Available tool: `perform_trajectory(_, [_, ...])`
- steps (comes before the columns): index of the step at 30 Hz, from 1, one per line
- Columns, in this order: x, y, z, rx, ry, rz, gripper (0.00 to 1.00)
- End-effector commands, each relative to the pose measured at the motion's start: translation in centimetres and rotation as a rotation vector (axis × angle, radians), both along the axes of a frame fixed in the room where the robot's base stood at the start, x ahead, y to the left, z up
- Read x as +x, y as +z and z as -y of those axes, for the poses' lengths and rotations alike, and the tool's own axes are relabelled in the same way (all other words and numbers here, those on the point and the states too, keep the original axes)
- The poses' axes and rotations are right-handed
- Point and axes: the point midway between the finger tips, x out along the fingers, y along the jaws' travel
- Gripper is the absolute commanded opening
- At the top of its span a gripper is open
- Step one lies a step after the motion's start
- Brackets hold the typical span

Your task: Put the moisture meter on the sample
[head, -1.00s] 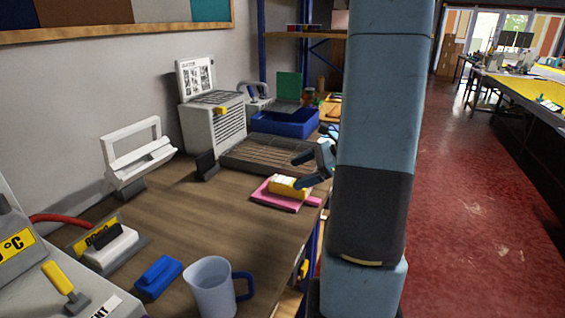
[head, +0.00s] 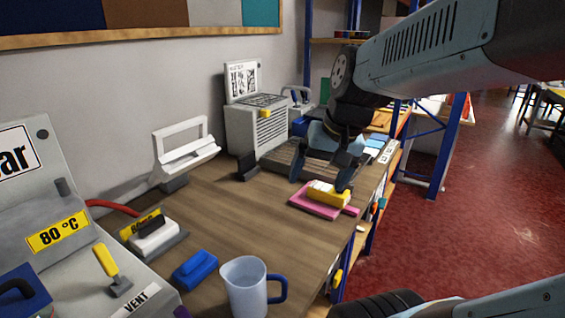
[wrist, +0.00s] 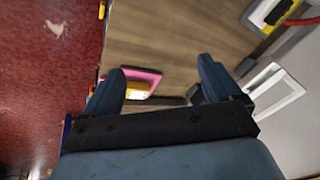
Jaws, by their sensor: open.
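A yellow block with a white top (head: 328,193), which looks like the moisture meter, lies on a flat pink piece (head: 308,208), which looks like the sample, near the bench's right edge. My gripper (head: 322,176) is open, its fingers pointing down just behind and above the yellow block. In the wrist view my gripper (wrist: 162,68) has nothing between its fingertips. The yellow block (wrist: 137,91) and pink piece (wrist: 152,77) show beyond, close to the left finger, which hides part of them. I cannot tell whether any finger touches the block.
A dark slatted tray (head: 280,158) is behind the pink piece. A grey louvred box (head: 258,132) and white-handled press (head: 187,150) stand along the wall. A jug (head: 246,288) and blue block (head: 195,269) are in front. The middle of the bench (head: 235,215) is clear.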

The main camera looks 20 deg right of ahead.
Motion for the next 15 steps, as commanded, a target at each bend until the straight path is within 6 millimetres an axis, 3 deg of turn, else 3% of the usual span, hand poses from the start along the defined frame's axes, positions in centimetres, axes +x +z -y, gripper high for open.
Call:
perform_trajectory(6, [-2.0,2.3,-0.5,-0.191,0.184,0.149,0.91])
perform_trajectory(15, [-2.5,3.1,-1.1,-0.264,0.247,0.203,0.91])
